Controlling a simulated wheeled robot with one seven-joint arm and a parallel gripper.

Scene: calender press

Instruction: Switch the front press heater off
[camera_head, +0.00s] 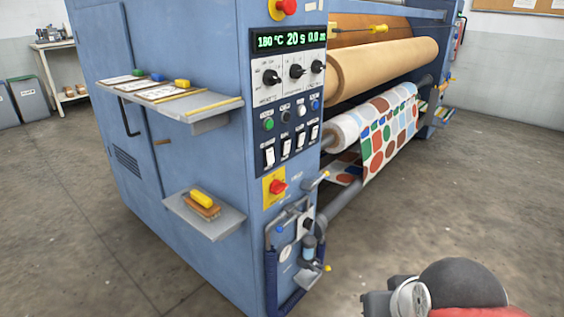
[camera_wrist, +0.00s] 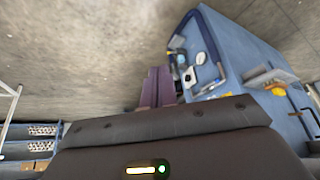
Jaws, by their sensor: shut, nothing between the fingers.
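The press control panel (camera_head: 290,100) is on the end of the blue calender press in the head view. Its green display (camera_head: 290,39) reads 180 °C, 20 s and 0.0 m. Three black rotary knobs (camera_head: 296,72) sit below it, then round buttons (camera_head: 268,124), then a row of several white rocker switches (camera_head: 286,146). The labels are too small to tell which is the front press heater, or its setting. My gripper (camera_wrist: 158,72) shows in the wrist view, shut and empty, well apart from the press. The panel's controls cannot be made out there.
A red emergency knob (camera_head: 278,187) on a yellow plate is below the switches. An upper shelf (camera_head: 215,112) and a lower shelf (camera_head: 215,222) with a yellow-topped brush (camera_head: 203,200) jut from the press side. Open concrete floor (camera_head: 460,190) lies to the right.

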